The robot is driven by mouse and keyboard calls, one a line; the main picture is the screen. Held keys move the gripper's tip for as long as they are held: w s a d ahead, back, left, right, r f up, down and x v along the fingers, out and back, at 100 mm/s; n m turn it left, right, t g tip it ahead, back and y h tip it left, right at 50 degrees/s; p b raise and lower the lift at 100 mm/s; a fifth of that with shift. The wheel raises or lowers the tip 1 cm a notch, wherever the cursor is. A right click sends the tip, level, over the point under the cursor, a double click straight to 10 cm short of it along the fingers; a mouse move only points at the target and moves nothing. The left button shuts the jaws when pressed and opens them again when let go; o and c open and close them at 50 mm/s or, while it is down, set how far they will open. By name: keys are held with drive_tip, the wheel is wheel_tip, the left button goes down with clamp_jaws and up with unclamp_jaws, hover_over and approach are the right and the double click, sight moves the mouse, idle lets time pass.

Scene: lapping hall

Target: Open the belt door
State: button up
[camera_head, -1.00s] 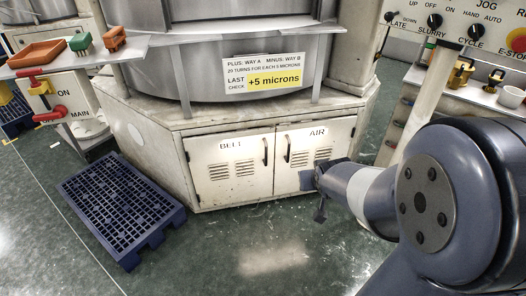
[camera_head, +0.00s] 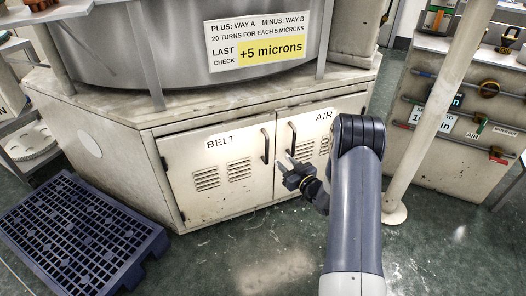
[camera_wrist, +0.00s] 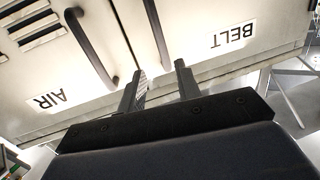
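The belt door (camera_head: 222,172) is a cream louvred cabinet door labelled BELT, and it looks shut. Its dark vertical handle (camera_head: 265,146) is at its right edge, beside the air door. My gripper (camera_head: 283,162) is in front of the doors near the lower ends of the two handles. In the wrist view, which is turned upside down, my gripper (camera_wrist: 160,80) has its fingers apart with nothing held. The belt door's handle (camera_wrist: 157,32) lines up with the gap between them; I cannot tell how far in front of it the fingers are.
The air door (camera_head: 312,135) has its own handle (camera_head: 292,138) close by; that handle also shows in the wrist view (camera_wrist: 92,50). A blue pallet (camera_head: 85,240) lies on the floor at left. A pale post (camera_head: 437,115) stands at right. The floor before the belt door is clear.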

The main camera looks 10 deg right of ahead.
sight(268, 149)
drive_tip(key=shift+y, duration=0.3)
drive_tip(key=b+x, duration=0.1)
drive_tip(key=x, duration=0.6)
drive_tip(key=b+x, duration=0.1)
drive_tip(key=x, duration=0.3)
drive_tip(key=shift+f+b, duration=0.35)
drive_tip(key=shift+c, duration=0.5)
clamp_jaws()
